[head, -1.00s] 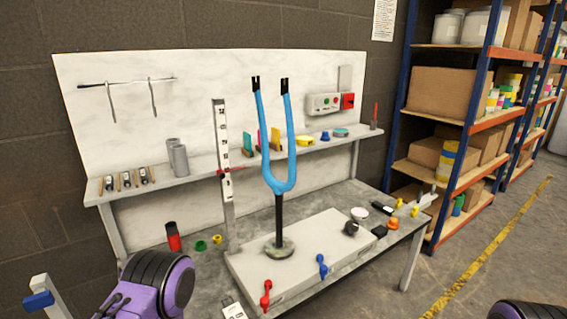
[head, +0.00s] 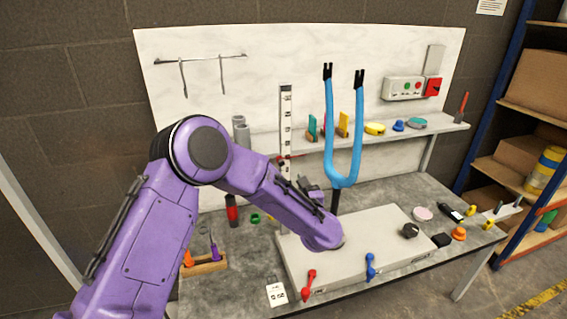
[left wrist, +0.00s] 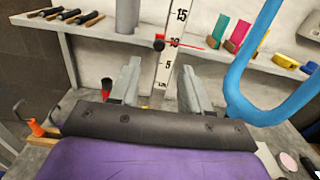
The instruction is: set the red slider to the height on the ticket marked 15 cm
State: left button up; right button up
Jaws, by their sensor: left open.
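The red slider (left wrist: 184,42), with a black knob (left wrist: 159,45) on its left, sits on the upright white scale (left wrist: 176,62), near the 10 mark in the left wrist view. In the head view the slider (head: 290,157) shows just above my left forearm. My left gripper (left wrist: 159,68) is open and empty. Its fingers point at the scale, with the slider knob beyond and above the fingertips. In the head view the gripper (head: 311,190) is partly hidden by my arm. A white ticket (head: 277,294) lies at the bench's front; its print is too small to read.
A blue fork (head: 343,150) stands upright close right of the scale, on a grey box (head: 385,255) with red and blue levers. A shelf (head: 390,135) with small items runs behind. A screwdriver rack (head: 205,265) stands at front left.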

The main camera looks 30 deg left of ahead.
aim_at(282, 163)
pick_arm(q)
jog(key=p+x, duration=0.2)
jog(key=x, duration=0.7)
jog(key=shift+w+a+f+p, duration=0.1)
jog(key=shift+a+f+p, duration=0.05)
jog(key=shift+p, duration=0.15)
grip_shut()
